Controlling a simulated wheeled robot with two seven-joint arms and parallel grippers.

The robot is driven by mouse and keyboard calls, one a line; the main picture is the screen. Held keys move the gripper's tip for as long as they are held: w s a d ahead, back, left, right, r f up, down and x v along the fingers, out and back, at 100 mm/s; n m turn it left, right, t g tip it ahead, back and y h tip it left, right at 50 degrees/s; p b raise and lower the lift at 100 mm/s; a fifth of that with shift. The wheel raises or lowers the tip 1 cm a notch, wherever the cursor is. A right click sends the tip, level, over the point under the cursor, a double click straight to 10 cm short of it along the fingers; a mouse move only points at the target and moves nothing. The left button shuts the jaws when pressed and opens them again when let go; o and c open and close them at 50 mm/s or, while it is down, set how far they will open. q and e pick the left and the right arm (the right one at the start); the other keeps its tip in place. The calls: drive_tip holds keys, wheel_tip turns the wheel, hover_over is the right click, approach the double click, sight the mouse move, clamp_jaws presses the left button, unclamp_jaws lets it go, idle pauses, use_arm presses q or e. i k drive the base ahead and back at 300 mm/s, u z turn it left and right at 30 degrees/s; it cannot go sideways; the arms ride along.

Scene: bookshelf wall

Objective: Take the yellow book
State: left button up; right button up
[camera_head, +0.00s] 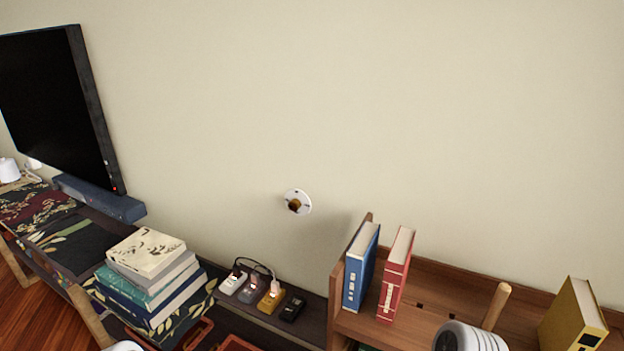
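The yellow book (573,318) stands upright on the wooden shelf (430,288) at the far right of the head view. Its yellow cover and its spine with a dark label face me, and its pale page edges show on top. Its lower part is cut off by the bottom of the picture. No fingertips of either gripper show in this view, so I cannot see how they are placed relative to the book.
A blue book (361,268) and a red book (396,275) stand upright at the shelf's left end. A wooden post (497,306) rises before the yellow book. A book stack (150,275), small plugged-in devices (270,297) and a dark screen (55,105) are left.

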sight(575, 321)
drive_tip(key=u, duration=1.4)
drive_tip(key=k, duration=1.6)
drive_tip(key=z, duration=1.4)
drive_tip(key=i, duration=0.45)
